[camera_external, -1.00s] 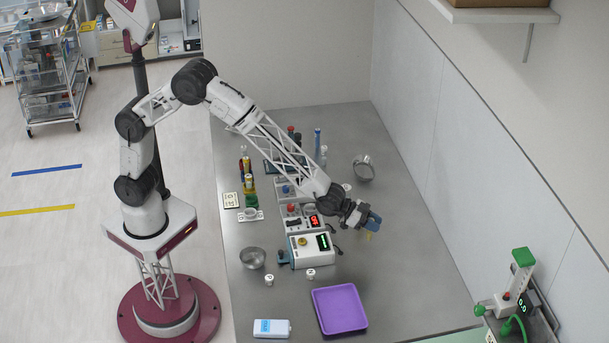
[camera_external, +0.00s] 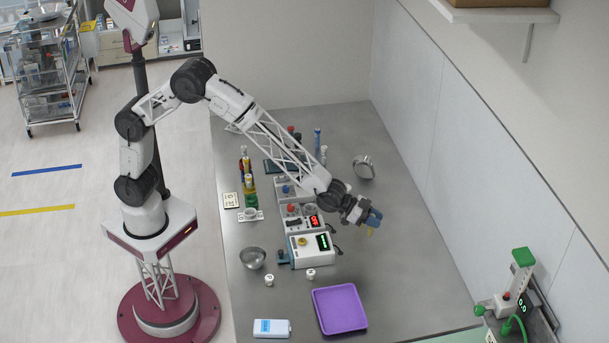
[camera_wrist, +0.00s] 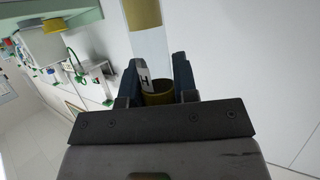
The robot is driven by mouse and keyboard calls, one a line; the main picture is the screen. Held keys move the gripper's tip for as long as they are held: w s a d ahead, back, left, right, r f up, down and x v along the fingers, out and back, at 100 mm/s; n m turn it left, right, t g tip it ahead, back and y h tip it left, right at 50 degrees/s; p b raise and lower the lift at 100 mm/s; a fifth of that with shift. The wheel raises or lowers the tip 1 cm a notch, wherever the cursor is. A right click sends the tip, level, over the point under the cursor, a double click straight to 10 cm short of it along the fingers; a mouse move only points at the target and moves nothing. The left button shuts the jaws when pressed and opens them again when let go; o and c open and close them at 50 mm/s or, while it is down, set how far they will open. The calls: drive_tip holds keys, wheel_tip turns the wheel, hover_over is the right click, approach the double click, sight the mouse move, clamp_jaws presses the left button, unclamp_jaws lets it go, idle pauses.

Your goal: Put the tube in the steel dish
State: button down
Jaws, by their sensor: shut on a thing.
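My gripper (camera_external: 373,218) is over the right part of the grey table. In the wrist view, its two dark fingers (camera_wrist: 158,75) are shut on the tube (camera_wrist: 150,45), which has a pale clear body and yellow-brown bands. In the external view, only a small yellow end of the tube (camera_external: 370,232) shows below the fingers; the rest is hidden. A round steel dish (camera_external: 252,258) stands on the table's left side, well to the left of my gripper. Another steel vessel (camera_external: 364,168) sits tilted farther back, above my gripper in the picture.
A white device with a green display (camera_external: 312,250) and other instruments stand between my gripper and the round dish. The table right of the gripper is clear.

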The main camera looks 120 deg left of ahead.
drive_tip(key=s+a, duration=0.9)
drive_tip(key=a, duration=0.5)
drive_tip(key=s+a+r+n+y, duration=0.1)
drive_tip(key=s+a, duration=0.7)
drive_tip(key=a, duration=0.7)
drive_tip(key=s+a+r+n+y, duration=0.1)
drive_tip(key=s+a, duration=0.8)
drive_tip(key=a, duration=0.5)
drive_tip(key=shift+s+a+g, duration=0.25)
drive_tip(key=shift+s+g, duration=0.05)
drive_tip(key=shift+g, duration=0.1)
drive_tip(key=shift+r, duration=0.1)
drive_tip(key=shift+f, duration=0.25)
drive_tip(key=shift+f, duration=5.25)
